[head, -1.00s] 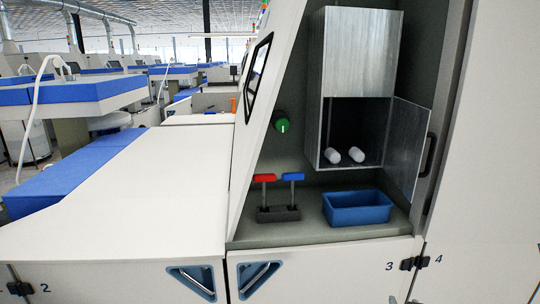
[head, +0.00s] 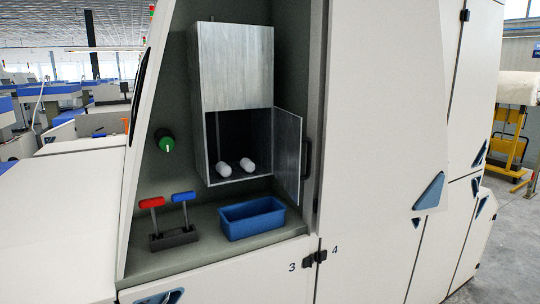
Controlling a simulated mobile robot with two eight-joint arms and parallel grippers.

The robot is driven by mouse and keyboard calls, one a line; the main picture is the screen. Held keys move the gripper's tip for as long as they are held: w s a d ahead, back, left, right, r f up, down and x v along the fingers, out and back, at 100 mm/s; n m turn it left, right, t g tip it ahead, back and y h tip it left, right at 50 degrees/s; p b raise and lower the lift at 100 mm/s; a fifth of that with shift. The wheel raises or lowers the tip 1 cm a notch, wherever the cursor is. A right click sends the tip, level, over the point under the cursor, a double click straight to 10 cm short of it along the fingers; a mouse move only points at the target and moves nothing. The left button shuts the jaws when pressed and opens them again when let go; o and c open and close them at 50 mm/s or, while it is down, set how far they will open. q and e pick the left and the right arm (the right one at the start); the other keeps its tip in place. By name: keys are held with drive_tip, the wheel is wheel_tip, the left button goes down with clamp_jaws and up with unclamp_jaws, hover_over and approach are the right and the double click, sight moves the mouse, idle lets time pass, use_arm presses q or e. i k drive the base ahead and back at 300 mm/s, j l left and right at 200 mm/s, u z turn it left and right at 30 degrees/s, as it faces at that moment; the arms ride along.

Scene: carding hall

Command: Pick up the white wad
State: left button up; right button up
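Two white wads lie side by side on the floor of an open metal box in the machine's recess, in the head view. One white wad (head: 224,169) is on the left and the other white wad (head: 247,164) is on the right, close to it. The metal box (head: 234,66) has its lower front open, with its door (head: 288,150) swung out to the right. Neither of my grippers shows in the head view.
A blue bin (head: 252,219) stands on the recess shelf below the box. A green knob (head: 165,142) is on the left wall.

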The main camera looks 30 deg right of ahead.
sight(224, 169)
drive_tip(key=i+l, duration=0.1)
drive_tip(key=l, duration=2)
drive_tip(key=i+j, duration=0.1)
drive_tip(key=j, duration=0.3)
drive_tip(key=i+j, duration=0.1)
drive_tip(key=j, duration=0.3)
